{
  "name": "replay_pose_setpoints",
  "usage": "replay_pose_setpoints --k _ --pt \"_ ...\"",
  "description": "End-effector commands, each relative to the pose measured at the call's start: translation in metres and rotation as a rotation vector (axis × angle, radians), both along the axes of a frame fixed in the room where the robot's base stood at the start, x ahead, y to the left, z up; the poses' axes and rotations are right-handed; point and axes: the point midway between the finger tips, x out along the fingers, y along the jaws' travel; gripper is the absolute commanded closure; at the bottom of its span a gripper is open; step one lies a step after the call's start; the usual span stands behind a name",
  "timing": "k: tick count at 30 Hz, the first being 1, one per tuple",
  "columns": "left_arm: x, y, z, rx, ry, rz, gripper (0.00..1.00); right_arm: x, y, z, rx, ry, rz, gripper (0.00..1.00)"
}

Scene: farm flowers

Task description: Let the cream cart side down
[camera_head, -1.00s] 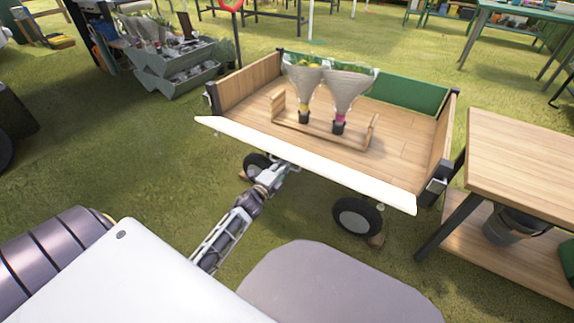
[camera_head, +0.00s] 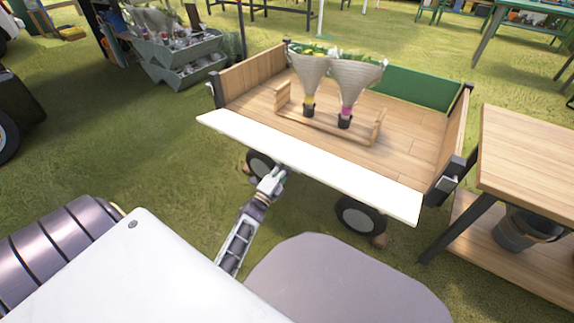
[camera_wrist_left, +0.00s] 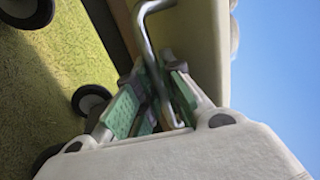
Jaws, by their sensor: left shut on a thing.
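The cream cart side (camera_head: 310,166) is the long pale panel along the near edge of the cart (camera_head: 405,140). It leans outward toward me, and its broad face shows from above. My left gripper (camera_head: 277,172) is at the panel's lower edge, partly under it, in the head view. In the left wrist view my left gripper (camera_wrist_left: 162,98) is shut around a bent metal handle (camera_wrist_left: 147,35), which is fixed to the cream panel (camera_wrist_left: 195,45). My right gripper is not in view.
A wooden tray (camera_head: 285,100) with two wrapped bouquets (camera_head: 352,78) stands on the cart bed. Cart wheels (camera_head: 360,215) are below the panel. A wooden table (camera_head: 530,160) stands close at the right.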

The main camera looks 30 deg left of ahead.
Motion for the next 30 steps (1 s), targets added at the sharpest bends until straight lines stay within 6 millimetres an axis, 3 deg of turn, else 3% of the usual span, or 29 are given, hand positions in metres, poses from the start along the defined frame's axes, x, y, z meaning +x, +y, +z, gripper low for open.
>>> replay_pose_setpoints --k 15,30 --pt "0.002 0.001 -0.018 -0.009 -0.144 0.000 1.00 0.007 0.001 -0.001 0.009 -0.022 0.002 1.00" --pt "0.002 0.001 -0.021 -0.010 -0.170 -0.001 1.00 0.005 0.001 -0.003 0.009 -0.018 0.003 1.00"
